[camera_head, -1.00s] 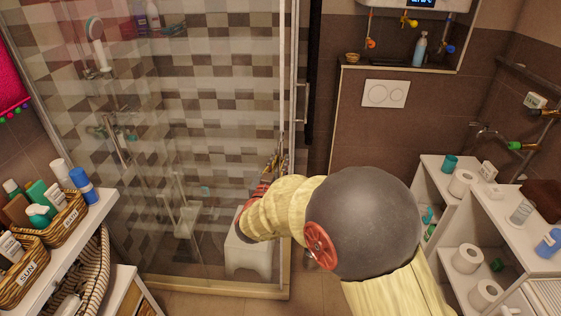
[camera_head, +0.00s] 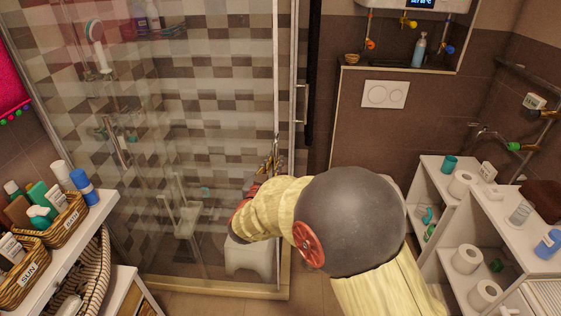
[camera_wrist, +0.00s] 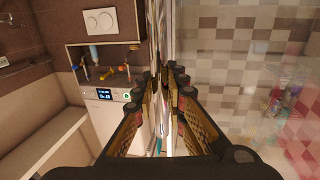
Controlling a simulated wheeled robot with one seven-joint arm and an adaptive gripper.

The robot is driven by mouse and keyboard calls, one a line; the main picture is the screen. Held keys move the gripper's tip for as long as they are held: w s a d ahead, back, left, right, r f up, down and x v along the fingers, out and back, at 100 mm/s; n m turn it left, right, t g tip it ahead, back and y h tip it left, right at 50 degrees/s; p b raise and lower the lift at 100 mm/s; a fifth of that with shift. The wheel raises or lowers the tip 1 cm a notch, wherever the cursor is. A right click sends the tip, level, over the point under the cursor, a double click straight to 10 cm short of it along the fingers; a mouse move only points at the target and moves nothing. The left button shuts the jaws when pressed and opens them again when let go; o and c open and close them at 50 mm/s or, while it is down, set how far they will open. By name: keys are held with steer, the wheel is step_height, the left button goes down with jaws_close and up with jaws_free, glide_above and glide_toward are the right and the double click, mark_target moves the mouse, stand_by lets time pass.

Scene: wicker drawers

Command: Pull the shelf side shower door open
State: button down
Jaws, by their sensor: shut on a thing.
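The shower door is a clear glass panel (camera_head: 225,110) with a thin pale vertical edge and a slim handle bar (camera_head: 277,142) near its right side. My gripper (camera_head: 270,163) is at this edge, at mid height, and is partly hidden behind my arm. In the wrist view, my gripper (camera_wrist: 160,74) has its two dark-tipped fingers on either side of the upright door edge and handle, shut on it. The exact contact is small and hard to make out. The glass (camera_wrist: 215,75) spreads to the right there, with checkered tiles behind it.
A white shelf (camera_head: 85,225) with wicker baskets of bottles stands at the left. A white stool (camera_head: 248,260) is inside the shower. A white open cabinet (camera_head: 440,190) with paper rolls stands at the right. A flush plate (camera_head: 386,94) is on the back wall. Some floor shows below the shower.

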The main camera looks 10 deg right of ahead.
steer(key=w+a+p, duration=0.2)
steer(key=w+a, duration=0.1)
steer(key=a, duration=0.7)
steer(key=w+a+p, duration=0.3)
steer(key=a, duration=0.8)
steer(key=w+a+p, duration=0.3)
steer(key=w+a, duration=0.1)
steer(key=a, duration=0.6)
steer(key=shift+a, duration=0.4)
steer(key=shift+w+f, duration=0.1)
steer(key=c, duration=1.8)
jaws_free()
steer(key=v, duration=1.2)
